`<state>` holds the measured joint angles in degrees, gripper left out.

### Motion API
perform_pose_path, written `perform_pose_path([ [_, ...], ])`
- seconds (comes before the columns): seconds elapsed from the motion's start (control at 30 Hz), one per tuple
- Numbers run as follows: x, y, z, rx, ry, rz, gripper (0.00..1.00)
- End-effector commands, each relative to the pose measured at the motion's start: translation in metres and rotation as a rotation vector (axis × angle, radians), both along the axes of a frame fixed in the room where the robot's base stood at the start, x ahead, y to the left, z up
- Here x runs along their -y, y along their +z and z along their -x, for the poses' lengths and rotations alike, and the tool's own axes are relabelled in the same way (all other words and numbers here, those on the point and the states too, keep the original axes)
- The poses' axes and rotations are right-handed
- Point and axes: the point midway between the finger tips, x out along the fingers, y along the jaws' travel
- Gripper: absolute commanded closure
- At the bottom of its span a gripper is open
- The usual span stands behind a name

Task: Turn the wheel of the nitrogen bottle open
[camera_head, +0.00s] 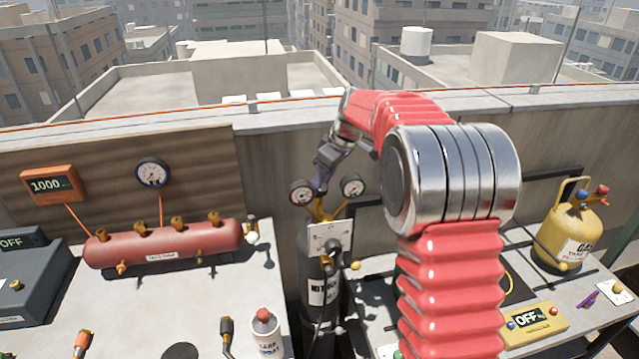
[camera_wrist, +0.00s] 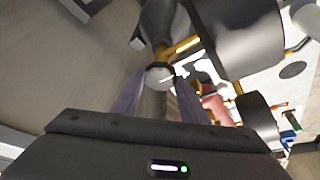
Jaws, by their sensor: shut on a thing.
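The dark nitrogen bottle (camera_head: 312,262) stands between the two tables, with a white label on its side and a brass regulator on top. Two round gauges, left (camera_head: 302,193) and right (camera_head: 353,186), flank the regulator. My gripper (camera_head: 321,182) reaches down from behind to the bottle's top, its purple fingers beside the left gauge. In the wrist view, the fingers of my gripper (camera_wrist: 158,88) are shut around a small grey rounded wheel (camera_wrist: 159,76) at the brass fitting. The wheel is hidden in the head view. How far it is turned cannot be told.
A red manifold (camera_head: 165,246) with brass valves lies on the left table, near a white spray can (camera_head: 267,332). A yellow gas bottle (camera_head: 570,235) and a yellow OFF meter (camera_head: 532,321) stand on the right table. A parapet wall (camera_head: 270,150) runs behind.

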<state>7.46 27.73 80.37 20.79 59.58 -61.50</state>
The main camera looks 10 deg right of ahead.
Motion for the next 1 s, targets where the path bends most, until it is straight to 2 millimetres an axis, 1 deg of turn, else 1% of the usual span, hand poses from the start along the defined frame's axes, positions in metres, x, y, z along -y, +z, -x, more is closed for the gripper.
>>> perform_pose_path([
  [0.4,0.001,0.0006,-0.0003,0.002,0.01,0.002,0.83],
  [0.43,0.001,0.0006,-0.0004,0.002,0.01,0.002,0.59],
  [0.6,0.0008,0.0004,-0.0003,0.002,0.009,0.002,0.47],
  [0.7,0.0007,0.0003,-0.0003,0.0,0.009,0.002,0.42],
  [1.0,0.0013,0.0023,0.0004,0.001,0.008,0.001,0.42],
])
